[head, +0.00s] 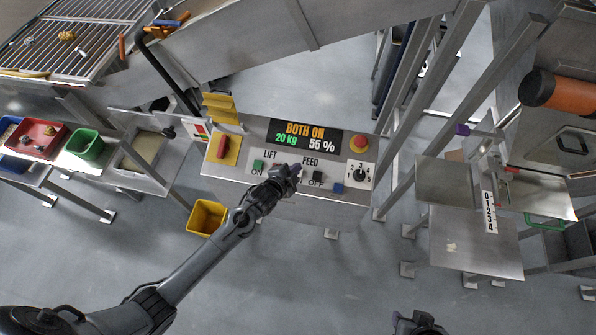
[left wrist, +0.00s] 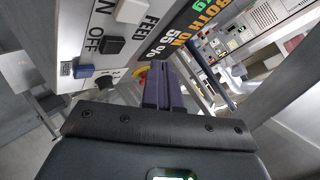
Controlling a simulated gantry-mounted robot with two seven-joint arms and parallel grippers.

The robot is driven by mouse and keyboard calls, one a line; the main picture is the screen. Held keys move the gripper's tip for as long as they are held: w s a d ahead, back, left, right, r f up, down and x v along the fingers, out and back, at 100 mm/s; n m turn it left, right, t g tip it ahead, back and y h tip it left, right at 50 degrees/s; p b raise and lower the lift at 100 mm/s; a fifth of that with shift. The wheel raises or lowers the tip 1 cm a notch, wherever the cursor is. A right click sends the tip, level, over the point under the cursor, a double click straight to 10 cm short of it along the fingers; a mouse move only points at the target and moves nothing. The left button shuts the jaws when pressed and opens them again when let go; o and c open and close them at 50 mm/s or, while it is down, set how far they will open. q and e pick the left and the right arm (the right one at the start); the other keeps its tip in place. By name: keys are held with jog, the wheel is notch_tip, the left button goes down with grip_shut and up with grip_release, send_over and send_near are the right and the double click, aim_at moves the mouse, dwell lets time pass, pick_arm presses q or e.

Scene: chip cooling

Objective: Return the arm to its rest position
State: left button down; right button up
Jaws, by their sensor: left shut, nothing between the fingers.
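My left arm reaches up from the lower left of the head view. Its left gripper (head: 292,171) is shut and empty, over the middle of the grey control panel (head: 225,178), between the LIFT and FEED labels. In the left wrist view the closed purple fingers (left wrist: 170,88) point toward the panel, near a pale button (left wrist: 130,10) and the black OFF button (left wrist: 112,45). Whether they touch the panel is unclear. The display (head: 303,134) reads BOTH ON, 20 kg, 55 %. A dark part of my right arm shows at the bottom edge; its fingers cannot be made out.
A yellow bin (head: 206,216) stands below. Metal posts and a scale table (head: 475,255) stand right. Open floor lies in front.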

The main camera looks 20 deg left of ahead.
pick_arm(q)
jog(key=s+f+g, duration=0.1)
jog(key=s+f, duration=0.4)
jog(key=s, duration=0.1)
jog(key=s+r+n+g, duration=0.3)
jog(key=s+r+n, duration=0.15)
jog(key=s, duration=0.95)
jog(key=s+a+r+n+g+y, duration=0.1)
jog(key=s+a+r+n+g, duration=0.1)
jog(key=s+r+n+g, duration=0.5)
notch_tip(320, 180, up, 15)
jog(key=s+m+t+p, duration=0.1)
jog(key=s+t+p, duration=0.1)
jog(key=p, duration=1.1)
jog(key=shift+s, duration=0.15)
jog(key=shift+f+m, duration=0.15)
jog(key=shift+m, duration=0.1)
